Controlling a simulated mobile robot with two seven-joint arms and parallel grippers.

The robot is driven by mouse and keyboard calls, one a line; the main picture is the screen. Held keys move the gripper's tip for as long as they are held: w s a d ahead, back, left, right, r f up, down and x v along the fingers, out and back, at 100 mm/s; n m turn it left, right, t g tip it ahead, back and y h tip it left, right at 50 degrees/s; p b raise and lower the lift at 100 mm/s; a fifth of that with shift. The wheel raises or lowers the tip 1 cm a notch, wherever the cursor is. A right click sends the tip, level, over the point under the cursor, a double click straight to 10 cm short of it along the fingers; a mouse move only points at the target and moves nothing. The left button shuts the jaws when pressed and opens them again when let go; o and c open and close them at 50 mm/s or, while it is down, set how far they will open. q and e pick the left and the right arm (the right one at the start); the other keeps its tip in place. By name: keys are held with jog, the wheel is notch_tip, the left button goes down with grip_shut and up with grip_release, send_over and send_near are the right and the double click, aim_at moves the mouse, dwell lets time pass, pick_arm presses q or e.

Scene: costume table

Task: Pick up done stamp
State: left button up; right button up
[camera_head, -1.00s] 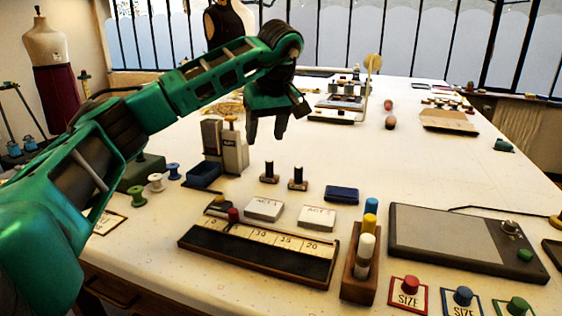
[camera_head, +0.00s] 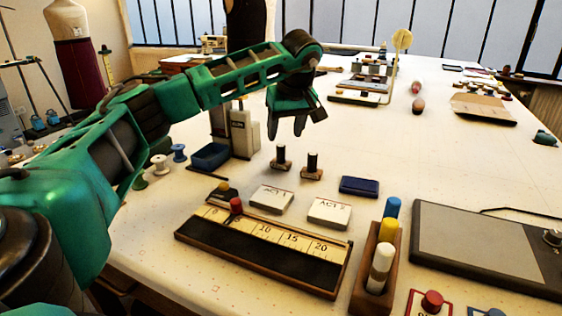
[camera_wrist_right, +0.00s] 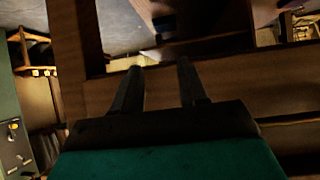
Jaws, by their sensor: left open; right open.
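Two small stamps with black upright handles and wooden bases stand on the white table, a left stamp (camera_head: 281,158) and a right stamp (camera_head: 312,166). I cannot read which one is the done stamp. My left gripper (camera_head: 286,127) is open and empty, pointing down. In the head view its fingertips appear just above the left stamp's handle; whether it is above or behind the stamp is hard to tell. My right gripper (camera_wrist_right: 158,76) shows only in the right wrist view, open with nothing between its fingers, near dark wooden furniture.
A dark blue pad (camera_head: 359,186) and two white cards, ACT 1 (camera_head: 271,198) and ACT 2 (camera_head: 330,212), lie in front of the stamps. A blue tray (camera_head: 210,157) and a grey upright box (camera_head: 243,135) stand left.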

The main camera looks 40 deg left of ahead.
aim_at(281, 145)
pick_arm(q)
jog(key=x, duration=0.2)
jog(key=s+x, duration=0.1)
jog(key=x, duration=0.1)
jog(key=shift+f+b, duration=0.4)
jog(key=shift+w+f, duration=0.15)
jog(key=shift+f, duration=0.15)
grip_shut()
